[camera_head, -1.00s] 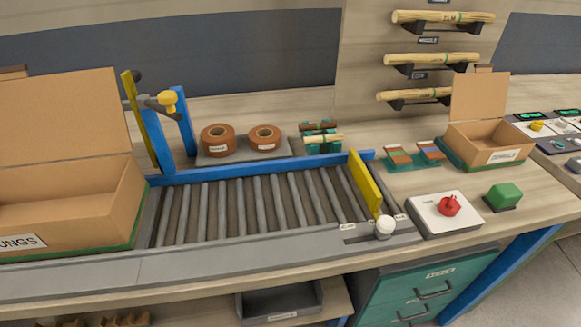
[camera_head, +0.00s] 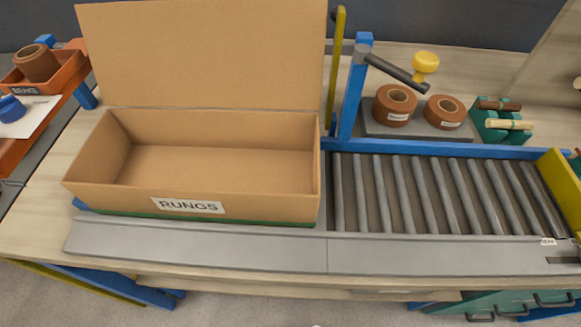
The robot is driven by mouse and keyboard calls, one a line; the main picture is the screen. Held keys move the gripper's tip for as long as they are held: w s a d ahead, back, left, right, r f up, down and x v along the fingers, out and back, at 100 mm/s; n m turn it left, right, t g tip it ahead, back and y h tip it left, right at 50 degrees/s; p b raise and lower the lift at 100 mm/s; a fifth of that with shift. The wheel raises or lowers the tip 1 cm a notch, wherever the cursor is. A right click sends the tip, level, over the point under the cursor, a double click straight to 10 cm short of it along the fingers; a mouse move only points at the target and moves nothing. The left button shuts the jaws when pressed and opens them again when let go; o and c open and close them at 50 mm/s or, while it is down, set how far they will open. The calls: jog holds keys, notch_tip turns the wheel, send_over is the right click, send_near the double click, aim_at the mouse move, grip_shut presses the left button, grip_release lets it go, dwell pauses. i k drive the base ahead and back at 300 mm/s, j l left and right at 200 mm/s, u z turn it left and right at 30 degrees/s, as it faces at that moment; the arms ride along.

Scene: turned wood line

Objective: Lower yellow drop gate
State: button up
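A yellow upright panel (camera_head: 336,75), seen nearly edge-on, stands raised beside a blue post (camera_head: 355,90) at the left end of the roller conveyor (camera_head: 445,195). It looks like the drop gate. A dark lever (camera_head: 396,71) reaches right from the post's top and carries a yellow knob (camera_head: 425,64). A second yellow plate (camera_head: 562,185) stands across the conveyor's right end, cut by the picture edge. My gripper is not in view.
An open, empty cardboard box marked RUNGS (camera_head: 190,205) stands left of the rollers, its flap upright behind. Brown tape rolls (camera_head: 396,105) sit on a grey tray behind the conveyor. An orange bin (camera_head: 65,75) is far left. The rollers are bare.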

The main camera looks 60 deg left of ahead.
aim_at(338, 13)
jog(key=u, duration=1.35)
jog(key=j+u, duration=0.1)
jog(key=j, duration=0.15)
